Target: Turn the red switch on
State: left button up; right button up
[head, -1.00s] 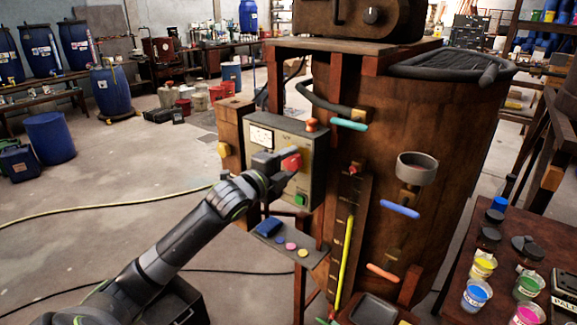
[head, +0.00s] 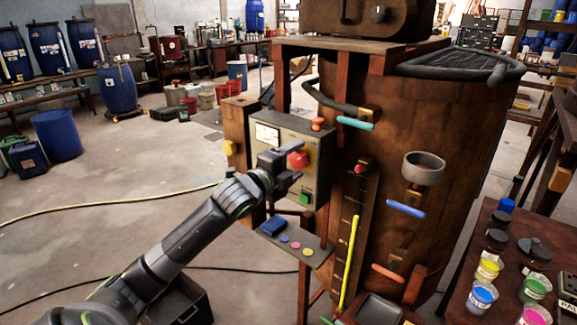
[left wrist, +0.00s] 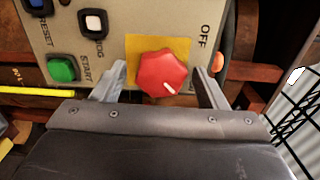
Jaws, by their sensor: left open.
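The red switch (head: 298,159) is a faceted rotary knob on the grey control panel (head: 317,133). In the left wrist view the red switch (left wrist: 161,72) sits on a yellow plate (left wrist: 136,45), and its white pointer mark faces the lower right of the picture. The word OFF stands to its upper right. My left gripper (head: 294,163) is open at the panel, with one finger on each side of the knob. Gaps show between the fingers and the knob. My right gripper is out of view.
A green START button (left wrist: 62,69) and a white button (left wrist: 93,22) lie left of the knob. A small shelf (head: 314,258) juts out below the panel. The wooden vat (head: 460,160) with coloured handles stands right. Open floor lies left.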

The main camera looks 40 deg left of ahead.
pick_arm(q)
jog(key=shift+s+a, duration=0.1)
jog(key=shift+s, duration=0.5)
jog(key=s+a+p, duration=0.1)
jog(key=s+p, duration=0.2)
jog(key=s, duration=1.3)
jog(key=shift+p, duration=0.4)
jog(key=shift+a, duration=0.1)
